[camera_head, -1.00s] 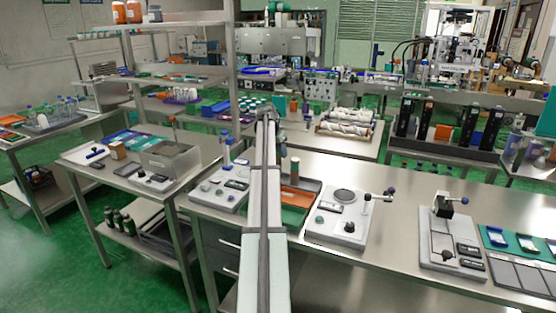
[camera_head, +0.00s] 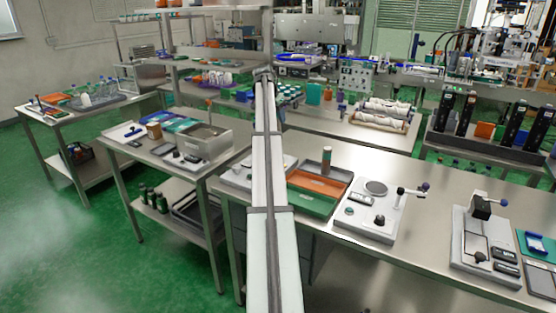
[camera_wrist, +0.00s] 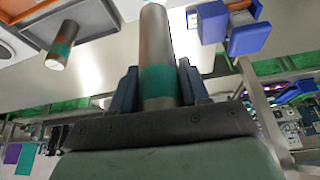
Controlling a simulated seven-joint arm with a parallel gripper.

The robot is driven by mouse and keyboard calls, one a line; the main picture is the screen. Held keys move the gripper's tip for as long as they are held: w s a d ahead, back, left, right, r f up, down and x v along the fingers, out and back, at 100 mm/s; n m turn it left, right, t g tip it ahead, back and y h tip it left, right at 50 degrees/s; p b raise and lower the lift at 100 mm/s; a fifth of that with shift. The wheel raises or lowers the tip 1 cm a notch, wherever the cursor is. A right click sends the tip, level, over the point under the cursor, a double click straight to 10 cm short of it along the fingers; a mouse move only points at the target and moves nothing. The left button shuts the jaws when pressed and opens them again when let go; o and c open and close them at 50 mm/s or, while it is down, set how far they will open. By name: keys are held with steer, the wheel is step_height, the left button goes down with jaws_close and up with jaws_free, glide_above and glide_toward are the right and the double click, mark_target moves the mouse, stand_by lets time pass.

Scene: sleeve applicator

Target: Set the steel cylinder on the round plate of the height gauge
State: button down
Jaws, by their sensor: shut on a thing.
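My gripper (camera_wrist: 158,88) is shut on a steel cylinder (camera_wrist: 155,40) with a teal band, standing up between its fingers in the wrist view. In the head view my own arm hides the gripper and this cylinder. The height gauge (camera_head: 354,226) is a white base on the bench right of my arm, with knobs and a blue-ended lever. Its dark round plate (camera_head: 376,188) is bare. A second, similar cylinder (camera_head: 326,160) stands at the orange-and-green tray (camera_head: 300,200), left of the gauge; a banded cylinder also shows in the wrist view (camera_wrist: 62,45).
Another white device (camera_head: 240,178) is partly behind my arm. A dark-clamped fixture (camera_head: 482,240) stands right of the gauge, with bare steel bench between them. Blue blocks (camera_wrist: 246,38) are close to the held cylinder's right in the wrist view. A side table with a grey bin (camera_head: 205,140) stands left.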

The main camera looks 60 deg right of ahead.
steer(key=shift+s+d+f+m+g, duration=0.25)
steer(key=shift+f+m+g, duration=0.1)
steer(key=shift+m, duration=0.25)
steer(key=shift+f, duration=4.55)
steer(key=shift+f, duration=0.1)
steer(key=c, duration=0.5)
jaws_free()
steer(key=shift+c, duration=0.2)
steer(key=s+v, duration=0.1)
steer(key=v, duration=1.1)
steer(key=shift+w, duration=0.4)
